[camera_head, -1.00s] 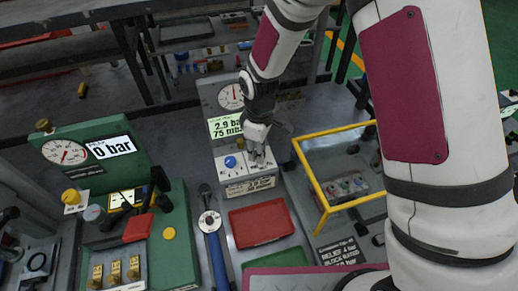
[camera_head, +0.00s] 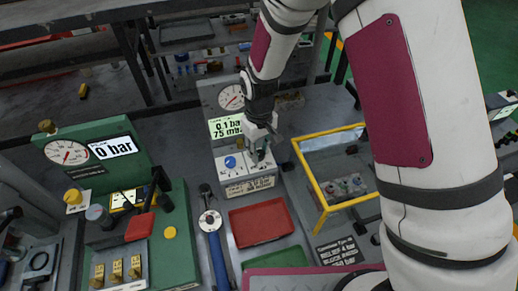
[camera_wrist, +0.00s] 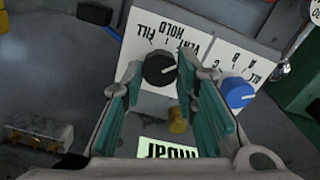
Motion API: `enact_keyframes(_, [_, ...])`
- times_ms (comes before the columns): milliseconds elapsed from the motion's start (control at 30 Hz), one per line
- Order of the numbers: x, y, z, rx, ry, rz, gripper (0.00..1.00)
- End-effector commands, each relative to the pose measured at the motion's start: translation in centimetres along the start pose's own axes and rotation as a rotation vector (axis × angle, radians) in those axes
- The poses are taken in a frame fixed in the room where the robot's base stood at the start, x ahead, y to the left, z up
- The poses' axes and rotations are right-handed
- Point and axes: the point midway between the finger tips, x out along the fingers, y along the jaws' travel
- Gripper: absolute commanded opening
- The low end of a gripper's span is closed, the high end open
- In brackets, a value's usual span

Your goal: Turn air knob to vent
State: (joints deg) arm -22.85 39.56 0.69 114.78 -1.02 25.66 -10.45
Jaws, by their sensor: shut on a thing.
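The black air knob (camera_wrist: 160,69) sits on a white panel marked FILL, HOLD and VENT in the wrist view, and its white pointer line aims toward VENT. My gripper (camera_wrist: 168,84) is shut on this knob, with a teal-padded finger on either side. In the head view my gripper (camera_head: 257,157) reaches down onto the right part of the white control box (camera_head: 236,187) and hides most of the knob. The display (camera_head: 226,128) behind it reads 0.1 bar and 75 mbar, below a round gauge (camera_head: 231,97).
A blue knob (camera_wrist: 237,92) stands beside the black one on its own marked panel. A brass-coloured knob (camera_wrist: 178,119) is close to my fingers. A yellow frame (camera_head: 316,190) stands right of the box, a red tray (camera_head: 262,222) in front, and a green valve station (camera_head: 176,222) to the left.

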Motion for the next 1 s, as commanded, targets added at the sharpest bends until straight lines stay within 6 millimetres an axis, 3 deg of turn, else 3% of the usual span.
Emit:
enact_keyframes(367, [0.0, 0.0, 0.0, 0.007, -0.001, 0.000, 0.00])
enact_keyframes(400, [0.0, 0.0, 0.0, 0.007, -0.001, 0.000, 0.30])
enact_keyframes(500, [0.0, 0.0, 0.0, 0.006, -0.001, 0.000, 0.48])
enact_keyframes(833, [-0.2, 0.0, 0.0, 0.005, 0.000, 0.000, 0.48])
enact_keyframes(1000, [-2.1, 0.0, -0.1, 0.005, 0.003, 0.000, 0.48])
